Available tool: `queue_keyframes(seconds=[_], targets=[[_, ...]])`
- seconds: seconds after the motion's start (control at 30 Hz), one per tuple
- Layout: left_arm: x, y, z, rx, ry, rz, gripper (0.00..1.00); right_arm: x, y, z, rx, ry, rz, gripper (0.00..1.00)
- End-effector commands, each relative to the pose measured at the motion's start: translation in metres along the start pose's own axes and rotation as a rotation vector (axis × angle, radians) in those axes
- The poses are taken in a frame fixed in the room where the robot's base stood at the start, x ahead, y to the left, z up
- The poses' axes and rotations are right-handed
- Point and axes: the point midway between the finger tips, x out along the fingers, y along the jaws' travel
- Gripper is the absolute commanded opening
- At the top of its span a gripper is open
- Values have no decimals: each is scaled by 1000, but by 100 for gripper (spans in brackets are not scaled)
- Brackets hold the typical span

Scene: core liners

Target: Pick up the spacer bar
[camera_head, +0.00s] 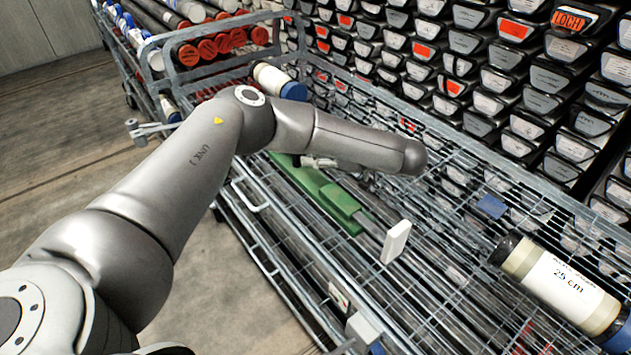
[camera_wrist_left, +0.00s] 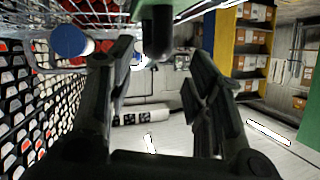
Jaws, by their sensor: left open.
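A green bar (camera_head: 341,199) lies lengthwise on the wire cart (camera_head: 455,185), partly hidden by my left arm; it looks like the spacer bar, but I cannot be sure. In the left wrist view my left gripper (camera_wrist_left: 157,65) has its two dark fingers spread apart. A dark rounded cylinder (camera_wrist_left: 157,30) hangs down between them at the top, with a green strip (camera_wrist_left: 180,10) beside it. I cannot tell whether the fingers touch it. In the head view only a small grey part of the gripper (camera_head: 320,162) shows beside the green bar, under my forearm. My right gripper is not seen.
A white upright plate (camera_head: 396,242) stands on the cart. A tube labelled 25 cm (camera_head: 562,284) lies at the right. A blue-capped tube (camera_head: 279,81) lies at the far end. Stacked dark boxes with labelled ends (camera_head: 520,85) line the right side. Floor is clear at left.

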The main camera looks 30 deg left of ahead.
Motion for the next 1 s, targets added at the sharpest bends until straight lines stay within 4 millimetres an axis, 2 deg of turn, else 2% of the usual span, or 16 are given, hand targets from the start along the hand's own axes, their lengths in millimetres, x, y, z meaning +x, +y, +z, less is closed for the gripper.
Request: queue_keyframes(seconds=[0.2, 0.3, 0.57, 0.93, 1.0], targets=[[34, -3, -3, 0, -1, -5, 47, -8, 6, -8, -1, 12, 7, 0], [43, -3, -3, 0, -1, -3, 47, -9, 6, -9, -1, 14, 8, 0], [45, -2, -2, 0, 0, -1, 47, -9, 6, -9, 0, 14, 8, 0], [45, -2, -2, 0, -1, -1, 1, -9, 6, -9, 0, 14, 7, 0], [45, -2, -2, 0, -1, -1, 0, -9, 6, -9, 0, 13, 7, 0]])
